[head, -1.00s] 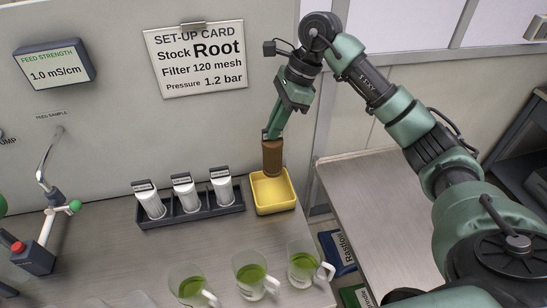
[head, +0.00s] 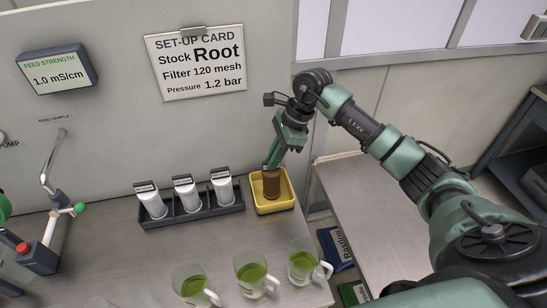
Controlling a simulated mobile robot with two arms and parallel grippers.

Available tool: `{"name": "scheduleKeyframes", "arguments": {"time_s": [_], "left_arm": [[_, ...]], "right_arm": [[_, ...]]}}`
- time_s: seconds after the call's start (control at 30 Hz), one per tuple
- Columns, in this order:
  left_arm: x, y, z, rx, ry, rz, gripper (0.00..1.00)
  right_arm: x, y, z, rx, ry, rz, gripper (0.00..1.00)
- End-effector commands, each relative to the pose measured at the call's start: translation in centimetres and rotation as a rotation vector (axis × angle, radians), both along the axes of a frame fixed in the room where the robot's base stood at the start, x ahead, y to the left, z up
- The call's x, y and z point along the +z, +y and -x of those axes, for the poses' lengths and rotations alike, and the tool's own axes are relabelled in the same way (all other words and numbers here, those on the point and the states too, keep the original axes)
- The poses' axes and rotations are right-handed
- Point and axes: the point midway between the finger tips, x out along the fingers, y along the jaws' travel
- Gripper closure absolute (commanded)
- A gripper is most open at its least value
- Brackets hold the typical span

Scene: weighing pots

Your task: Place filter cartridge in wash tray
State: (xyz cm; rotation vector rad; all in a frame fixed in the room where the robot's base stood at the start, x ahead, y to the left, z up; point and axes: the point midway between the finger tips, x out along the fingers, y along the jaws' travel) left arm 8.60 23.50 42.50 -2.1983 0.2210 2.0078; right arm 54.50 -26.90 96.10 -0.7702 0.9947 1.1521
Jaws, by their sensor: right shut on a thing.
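The filter cartridge (head: 271,185) is a brown cylinder, upright, with its lower part inside the yellow wash tray (head: 274,208). My right gripper (head: 272,168) is shut on the top of the cartridge and comes down from above. The tray's front wall hides the foot of the cartridge, so I cannot tell whether it touches the tray floor. My left gripper is not in view.
A dark rack (head: 192,214) with white cartridges stands just left of the tray. Several glass mugs (head: 252,274) of green liquid stand along the front. A set-up card (head: 196,60) hangs on the wall behind. A tap (head: 50,170) is at left.

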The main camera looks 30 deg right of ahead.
Motion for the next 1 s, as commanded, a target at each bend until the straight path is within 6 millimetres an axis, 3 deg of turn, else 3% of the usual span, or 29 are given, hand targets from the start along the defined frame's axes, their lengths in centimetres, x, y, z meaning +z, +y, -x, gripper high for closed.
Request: {"name": "scheduleKeyframes", "arguments": {"time_s": [0.07,0.1,0.17,0.6,1.0], "left_arm": [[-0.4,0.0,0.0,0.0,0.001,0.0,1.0],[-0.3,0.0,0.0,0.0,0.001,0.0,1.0],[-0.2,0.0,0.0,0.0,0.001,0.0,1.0],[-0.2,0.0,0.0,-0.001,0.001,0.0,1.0],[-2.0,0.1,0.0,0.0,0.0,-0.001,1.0]], "right_arm": [[-0.3,0.0,0.0,0.0,0.0,0.0,1.0],[-0.2,0.0,0.0,0.0,0.0,0.0,0.83],[-0.2,0.0,0.0,0.0,0.0,0.0,0.7],[0.6,-0.3,0.0,-0.001,-0.002,0.001,0.7],[8.1,-3.3,0.8,-0.002,-0.004,0.002,0.7]]}}
